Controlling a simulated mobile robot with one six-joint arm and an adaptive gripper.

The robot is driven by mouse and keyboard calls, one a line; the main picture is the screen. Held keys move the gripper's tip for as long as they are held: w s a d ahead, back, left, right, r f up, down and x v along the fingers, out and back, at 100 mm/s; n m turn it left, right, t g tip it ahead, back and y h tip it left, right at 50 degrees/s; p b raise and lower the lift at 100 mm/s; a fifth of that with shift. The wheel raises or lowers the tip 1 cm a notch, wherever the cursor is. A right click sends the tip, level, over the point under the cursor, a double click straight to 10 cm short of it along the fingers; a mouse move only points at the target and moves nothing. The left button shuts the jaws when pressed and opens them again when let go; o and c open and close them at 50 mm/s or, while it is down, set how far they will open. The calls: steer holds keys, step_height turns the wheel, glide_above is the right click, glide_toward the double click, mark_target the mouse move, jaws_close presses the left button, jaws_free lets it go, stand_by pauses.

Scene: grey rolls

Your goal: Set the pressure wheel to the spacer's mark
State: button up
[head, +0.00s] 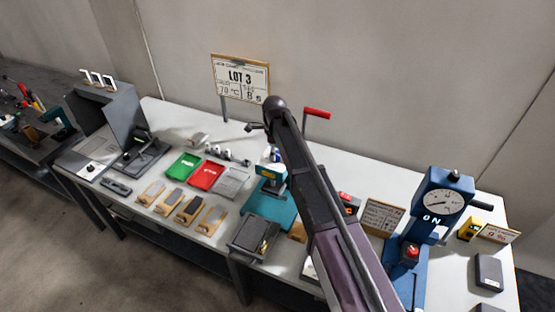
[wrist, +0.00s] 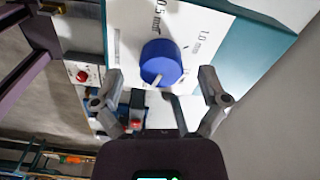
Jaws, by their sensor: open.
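A round blue wheel (wrist: 160,58) with a white pointer line sits on a white panel (wrist: 199,22) in the wrist view. Printed marks beside it read 0.5 mm and 1.0 mm. The pointer line is toward the lower side of the wheel in the picture. My gripper (wrist: 160,78) is open, with one finger either side of the wheel's lower part; whether they touch it I cannot tell. In the head view my arm hides the gripper and wheel. A teal machine (head: 272,173) shows partly behind the arm. I cannot pick out the spacer.
A LOT 3 sign (head: 240,78) stands at the back of the white table. Green (head: 182,166) and red (head: 206,175) trays lie left of the machine, with several tan pads in front. A blue dial press (head: 440,205) stands to the right. A red handle (head: 316,113) rises behind my arm.

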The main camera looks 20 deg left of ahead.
steer(key=shift+f+b, duration=0.45)
steer(key=shift+f, duration=0.3)
steer(key=c, duration=1.1)
steer(key=shift+d, duration=0.45)
steer(key=shift+c, duration=0.2)
steer(key=shift+a, duration=0.4)
